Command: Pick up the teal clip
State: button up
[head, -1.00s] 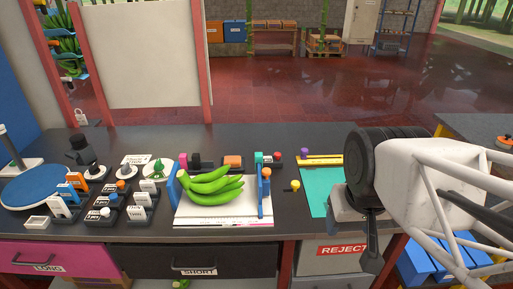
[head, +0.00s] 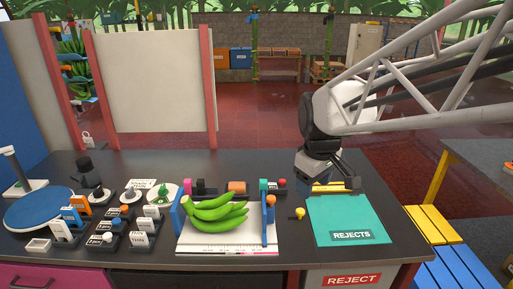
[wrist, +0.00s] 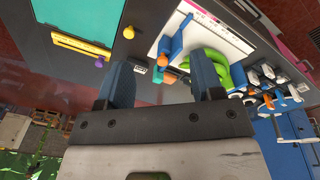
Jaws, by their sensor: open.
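A small teal piece (head: 263,184), which looks like the teal clip, sits on the workbench behind the bananas. It is beside a dark part and a red knob (head: 282,183).
Green bananas (head: 213,212) lie on a white board (head: 225,247) between blue uprights. A teal rejects mat (head: 348,212) lies below my gripper. A yellow knob (head: 299,213) stands beside it. Several small holders and a blue turntable (head: 38,208) fill the left. Bare bench lies behind the row.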

jog(key=w+a+f+n, duration=0.1)
jog(key=w+a+n, duration=0.1)
jog(key=w, duration=0.3)
jog(key=w+a+f+n, duration=0.2)
jog(key=w, duration=0.4)
jog(key=n+g, duration=0.1)
jog(key=n, duration=0.5)
send_over(263, 180)
notch_tip(263, 180, down, 6)
jog(key=shift+s+f, duration=0.1)
jog(key=shift+s, duration=0.05)
jog(key=shift+f, duration=0.1)
jog(key=shift+f, duration=1.2)
jog(key=shift+f, duration=0.1)
jog(key=shift+d+f, duration=0.1)
jog(key=shift+f, duration=2.4)
jog(key=shift+c, duration=0.4)
